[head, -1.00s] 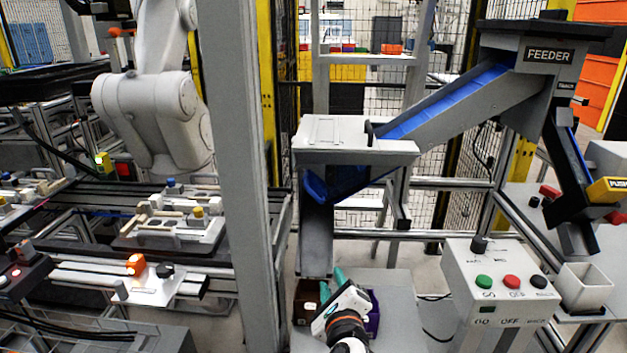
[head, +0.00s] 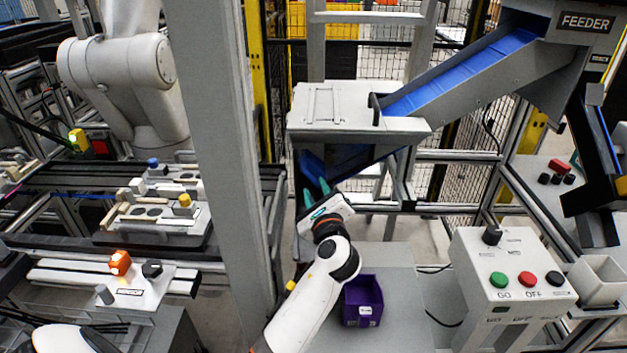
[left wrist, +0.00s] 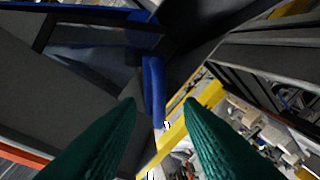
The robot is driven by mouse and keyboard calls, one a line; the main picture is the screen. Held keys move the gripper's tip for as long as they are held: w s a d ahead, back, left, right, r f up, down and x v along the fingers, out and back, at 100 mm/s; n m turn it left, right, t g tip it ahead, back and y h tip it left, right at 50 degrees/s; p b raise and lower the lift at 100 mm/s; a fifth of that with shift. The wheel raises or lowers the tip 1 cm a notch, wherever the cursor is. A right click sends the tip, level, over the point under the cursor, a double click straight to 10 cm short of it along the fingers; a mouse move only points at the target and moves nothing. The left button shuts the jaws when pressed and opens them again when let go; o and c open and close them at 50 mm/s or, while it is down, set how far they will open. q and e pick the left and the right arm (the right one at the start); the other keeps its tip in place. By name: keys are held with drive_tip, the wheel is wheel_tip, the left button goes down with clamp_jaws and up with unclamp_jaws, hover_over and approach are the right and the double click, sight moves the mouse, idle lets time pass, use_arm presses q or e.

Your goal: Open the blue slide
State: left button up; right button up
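A blue part (head: 312,165), which looks like the blue slide, sits under the grey box (head: 345,110) at the mouth of the downward chute. In the left wrist view the blue slide shows as an upright blue bar (left wrist: 153,90) with a blue edge above it. My left gripper (head: 316,191) is open, with its green fingers pointing up just below the blue part. In the left wrist view the fingers (left wrist: 160,105) are apart, with the bar beyond and between them. I cannot see contact. My right gripper is not in view.
A blue-lined ramp (head: 462,73) runs down from the feeder (head: 586,22) to the box. A grey post (head: 222,180) stands left of my arm. A purple bin (head: 363,301) is on the table (head: 400,275). A button panel (head: 510,270) stands at right.

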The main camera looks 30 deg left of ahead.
sight(313, 180)
use_arm(q)
drive_tip(key=shift+x, duration=1.85)
clamp_jaws()
